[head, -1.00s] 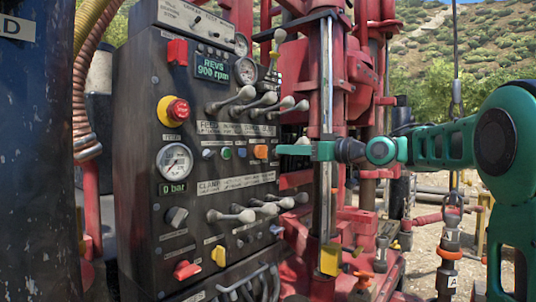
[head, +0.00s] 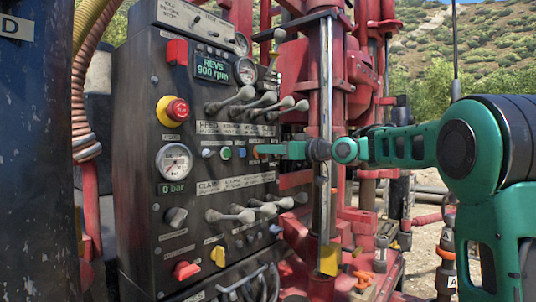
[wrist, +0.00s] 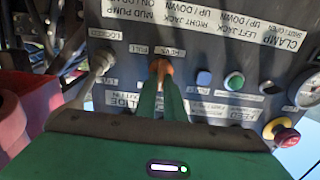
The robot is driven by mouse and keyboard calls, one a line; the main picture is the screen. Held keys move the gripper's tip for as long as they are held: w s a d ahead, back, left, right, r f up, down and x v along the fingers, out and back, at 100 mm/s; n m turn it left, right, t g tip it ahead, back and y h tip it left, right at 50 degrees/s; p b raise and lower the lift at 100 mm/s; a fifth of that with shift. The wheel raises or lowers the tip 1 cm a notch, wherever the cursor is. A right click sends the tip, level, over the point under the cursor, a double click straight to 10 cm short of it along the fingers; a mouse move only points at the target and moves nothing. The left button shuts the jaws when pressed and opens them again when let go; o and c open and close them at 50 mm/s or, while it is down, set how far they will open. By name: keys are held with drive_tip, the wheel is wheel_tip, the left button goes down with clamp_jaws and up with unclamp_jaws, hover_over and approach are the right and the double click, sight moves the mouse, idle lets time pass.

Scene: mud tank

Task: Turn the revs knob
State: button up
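The control panel (head: 145,130) stands left of centre in the head view, with a green display (head: 212,68) reading REVS 900 rpm. An orange knob (head: 256,153) sits at the right end of a row of small knobs. My green gripper (head: 283,150) reaches it from the right and covers much of it. In the wrist view the orange knob (wrist: 161,66) shows at the tips of my two fingers (wrist: 160,82), which stand close together with a narrow gap. I cannot tell whether they press on it.
A grey lever (wrist: 101,66) stands beside the fingers in the wrist view. Blue (wrist: 204,78) and green (wrist: 234,81) buttons lie on the other side. More levers (head: 235,96) jut out above, and a steel rod (head: 326,110) stands close to my arm.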

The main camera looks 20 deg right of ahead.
drive_tip(key=shift+d, duration=0.15)
clamp_jaws()
drive_tip(key=m, duration=0.8)
drive_tip(key=shift+w+d+f, duration=0.1)
drive_tip(key=shift+w+d, duration=0.2)
drive_tip(key=shift+d, duration=0.1)
drive_tip(key=shift+m, duration=0.4)
drive_tip(key=o, duration=0.7)
unclamp_jaws()
drive_tip(key=shift+d, duration=0.1)
drive_tip(key=shift+s, duration=0.1)
